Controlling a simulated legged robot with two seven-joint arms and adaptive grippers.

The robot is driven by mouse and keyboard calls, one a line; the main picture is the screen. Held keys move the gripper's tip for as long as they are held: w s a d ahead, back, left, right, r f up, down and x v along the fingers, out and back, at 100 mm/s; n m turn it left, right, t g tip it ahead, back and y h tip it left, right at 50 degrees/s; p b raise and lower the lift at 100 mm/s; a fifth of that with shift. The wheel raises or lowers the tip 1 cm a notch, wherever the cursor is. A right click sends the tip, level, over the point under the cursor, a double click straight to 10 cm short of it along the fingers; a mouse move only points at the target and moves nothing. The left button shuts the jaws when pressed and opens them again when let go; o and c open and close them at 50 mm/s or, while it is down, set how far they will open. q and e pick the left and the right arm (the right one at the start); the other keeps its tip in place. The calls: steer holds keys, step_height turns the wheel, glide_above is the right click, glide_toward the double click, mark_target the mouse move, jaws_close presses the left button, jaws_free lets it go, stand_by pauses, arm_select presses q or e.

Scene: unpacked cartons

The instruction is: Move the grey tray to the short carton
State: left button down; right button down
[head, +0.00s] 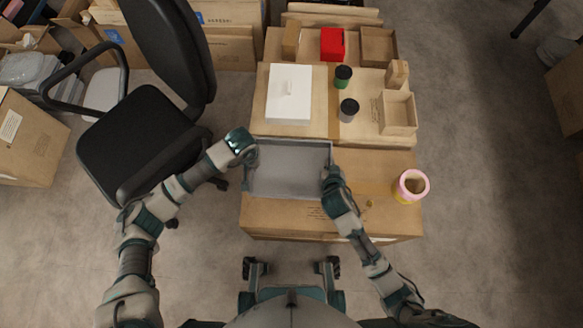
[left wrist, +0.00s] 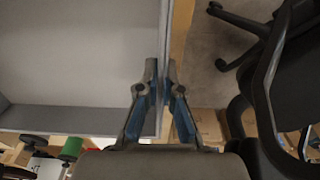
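The grey tray (head: 290,170) is at the near end of a row of cartons, over the near carton (head: 330,222). I cannot tell whether it touches the carton top. My left gripper (head: 250,156) is at the tray's left wall. In the left wrist view, its fingers (left wrist: 162,68) stand on either side of the tray's wall (left wrist: 164,40), close against it. My right gripper (head: 328,174) is at the tray's right wall; its fingers are too small to make out. The tray looks empty. Which carton is the short one is not clear from above.
The middle carton holds a white box (head: 289,93), a green jar (head: 343,78), a grey jar (head: 348,110) and an open box (head: 397,113). A red box (head: 333,44) is farther back. A tape roll (head: 402,190) sits right of the tray. A black chair (head: 140,140) stands left.

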arm_select(q)
steer(key=shift+w+r, duration=0.1)
steer(key=shift+r, duration=0.55)
arm_select(e)
steer(key=shift+w+r, duration=0.15)
steer(key=shift+r, duration=0.55)
arm_select(q)
steer(key=shift+f, duration=0.15)
arm_select(e)
steer(key=shift+d+f, duration=0.1)
steer(key=shift+f, duration=0.05)
arm_select(q)
steer(key=shift+d, duration=0.15)
arm_select(e)
steer(key=shift+d+f, duration=0.1)
